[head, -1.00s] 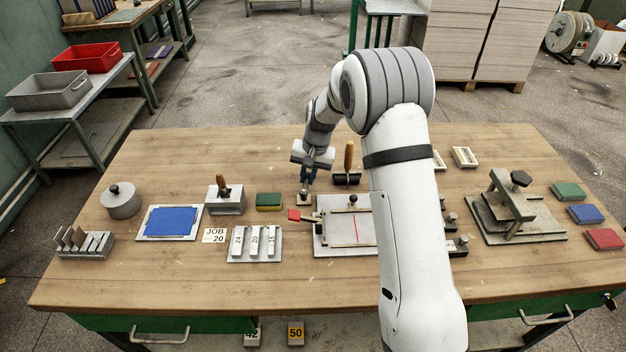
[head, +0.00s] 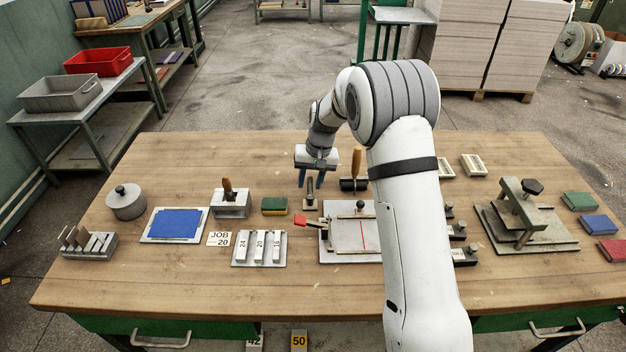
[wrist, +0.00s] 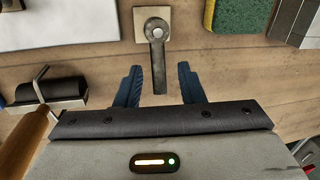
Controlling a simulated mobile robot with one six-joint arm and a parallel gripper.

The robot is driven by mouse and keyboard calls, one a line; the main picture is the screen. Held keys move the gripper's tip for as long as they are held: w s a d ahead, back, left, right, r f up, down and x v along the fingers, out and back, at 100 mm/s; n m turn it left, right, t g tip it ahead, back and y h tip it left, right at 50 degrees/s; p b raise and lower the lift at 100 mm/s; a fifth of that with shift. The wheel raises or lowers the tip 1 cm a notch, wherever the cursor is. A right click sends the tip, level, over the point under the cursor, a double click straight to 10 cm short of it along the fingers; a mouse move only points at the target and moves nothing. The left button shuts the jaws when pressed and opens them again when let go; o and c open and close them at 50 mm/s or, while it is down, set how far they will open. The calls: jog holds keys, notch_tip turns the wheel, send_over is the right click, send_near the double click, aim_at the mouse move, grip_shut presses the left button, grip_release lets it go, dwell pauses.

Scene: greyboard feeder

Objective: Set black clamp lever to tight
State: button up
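A dark grey-black lever (head: 310,190) sits on a small square beige plate (head: 311,207) behind the red-handled fixture. In the wrist view the lever (wrist: 158,70) runs from its round pivot on the plate (wrist: 140,15) down the picture, its free end toward my gripper. My gripper (head: 310,181) has its blue fingers spread, pointing down at the lever. In the wrist view my gripper (wrist: 158,88) is open, and the lever's free end shows in the gap between the fingers, apart from both. The exact height difference is unclear.
A wooden-handled roller (head: 356,168) stands close right of my gripper; it also shows in the wrist view (wrist: 48,90). A green and yellow sponge (head: 274,206) lies to the left. The fixture with a red handle (head: 300,221) is in front. The table behind is clear.

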notch_tip(320, 180, up, 8)
jog(key=d, duration=0.1)
jog(key=shift+d+f+b, duration=0.15)
jog(key=shift+d+b, duration=0.05)
jog(key=shift+b, duration=0.1)
dwell(0.5)
